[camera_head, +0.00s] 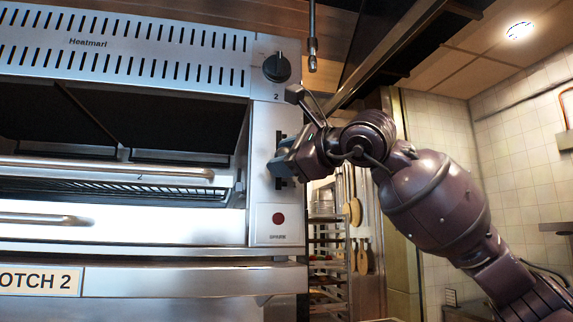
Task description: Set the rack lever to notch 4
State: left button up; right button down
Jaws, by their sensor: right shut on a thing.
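A steel grill marked Heatmari (125,60) fills the left side. Its right-hand panel (262,205) has a dark vertical slot (279,183) with notched edges. My right gripper (283,163) is at this slot, about midway along it, and is shut on the rack lever. The lever is mostly hidden behind the fingers, so I cannot read which notch it is at. The grill rack (90,188) shows inside the open front, below the dark upper opening. My left gripper is out of view.
A black knob (277,68) sits above the slot, and a red button (278,219) below it. A sign (40,281) reading "OTCH 2", cut off at the left, is at lower left. A shelf trolley (328,255) stands behind, right of the grill.

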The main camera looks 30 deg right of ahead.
notch_tip(320, 180, up, 6)
jog(key=p, duration=0.3)
jog(key=shift+s+f, duration=0.1)
jog(key=shift+f, duration=0.05)
jog(key=shift+r, duration=0.25)
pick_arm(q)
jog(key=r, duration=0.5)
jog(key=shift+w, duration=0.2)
pick_arm(e)
jog(key=shift+d+r, duration=0.1)
jog(key=shift+r, duration=0.1)
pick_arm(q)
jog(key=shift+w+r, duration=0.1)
pick_arm(e)
jog(key=shift+r, duration=0.1)
jog(key=c, duration=0.6)
grip_release()
jog(key=shift+f, duration=0.2)
